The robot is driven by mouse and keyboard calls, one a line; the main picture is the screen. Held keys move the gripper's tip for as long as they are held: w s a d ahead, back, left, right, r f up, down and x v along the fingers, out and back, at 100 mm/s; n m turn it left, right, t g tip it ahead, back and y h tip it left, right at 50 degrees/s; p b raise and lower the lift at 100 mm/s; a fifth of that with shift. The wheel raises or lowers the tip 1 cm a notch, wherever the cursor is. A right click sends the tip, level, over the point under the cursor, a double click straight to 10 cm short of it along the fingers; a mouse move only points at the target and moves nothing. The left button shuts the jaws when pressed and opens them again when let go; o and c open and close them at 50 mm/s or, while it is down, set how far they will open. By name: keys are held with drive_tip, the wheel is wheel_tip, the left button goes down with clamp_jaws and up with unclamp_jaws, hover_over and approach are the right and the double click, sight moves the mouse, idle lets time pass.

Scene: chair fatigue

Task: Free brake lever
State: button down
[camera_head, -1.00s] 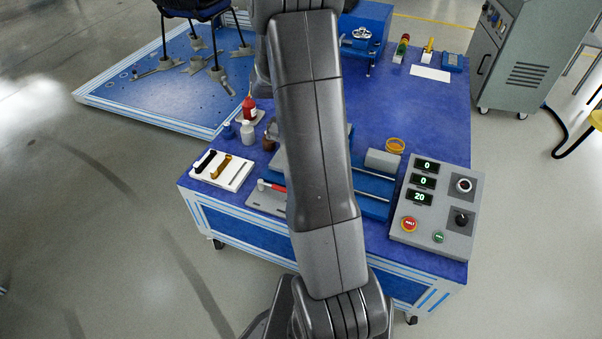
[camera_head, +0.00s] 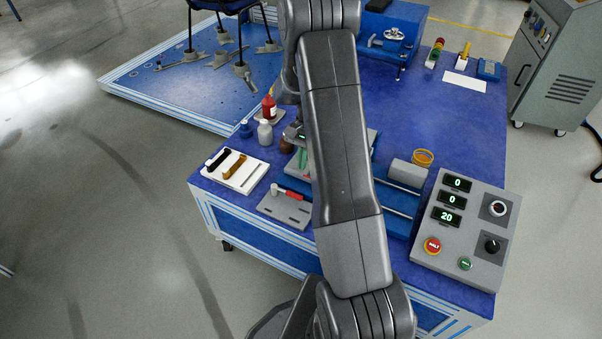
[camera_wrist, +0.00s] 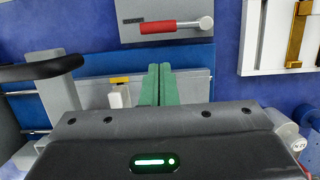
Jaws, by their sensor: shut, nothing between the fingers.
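My gripper (camera_wrist: 160,86) shows as two green fingers pressed together and empty, in the middle of the wrist view. It points at a blue and grey fixture (camera_wrist: 195,60) and I cannot tell if it touches it. A black lever-like handle (camera_wrist: 40,71) on a grey bracket stands at the left of the wrist view, apart from the fingers; I cannot tell for sure that it is the brake lever. A small white block with a yellow top (camera_wrist: 116,97) is just left of the fingers. In the head view my arm hides much of the fixture.
A red-handled tool (camera_head: 291,193) lies on a grey plate. A white tray (camera_head: 253,181) holds a black and a brown piece. Bottles (camera_head: 265,132) stand behind it. A control panel (camera_head: 464,229) is at right.

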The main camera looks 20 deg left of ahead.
sight(288, 193)
drive_tip(key=b+x, duration=0.2)
drive_tip(key=x, duration=0.7)
drive_tip(key=shift+f, duration=0.15)
drive_tip(key=shift+s, duration=0.15)
drive_tip(key=shift+s+d+m, duration=0.1)
drive_tip(key=shift+s+m, duration=0.05)
drive_tip(key=shift+m, duration=0.25)
drive_tip(key=shift+s+m+p, duration=0.25)
drive_tip(key=shift+m+p, duration=0.05)
drive_tip(key=shift+m, duration=0.1)
drive_tip(key=shift+s+d+m+y+p, duration=0.15)
drive_tip(key=shift+s+m+y+p, duration=0.3)
drive_tip(key=shift+s+m, duration=0.5)
drive_tip(key=m, duration=0.1)
drive_tip(key=s+m, duration=0.1)
drive_tip(key=m, duration=0.1)
drive_tip(key=shift+s+t+y+p, duration=0.25)
drive_tip(key=shift+t+p, duration=0.05)
drive_tip(key=shift+p, duration=0.1)
drive_tip(key=s+m, duration=0.1)
drive_tip(key=s+a+m+p, duration=0.1)
drive_tip(key=m, duration=0.1)
drive_tip(key=s+m+p, duration=0.1)
drive_tip(key=shift+a+m+t+y, duration=0.25)
drive_tip(key=shift+t+y, duration=0.15)
drive_tip(key=shift+s+a, duration=0.3)
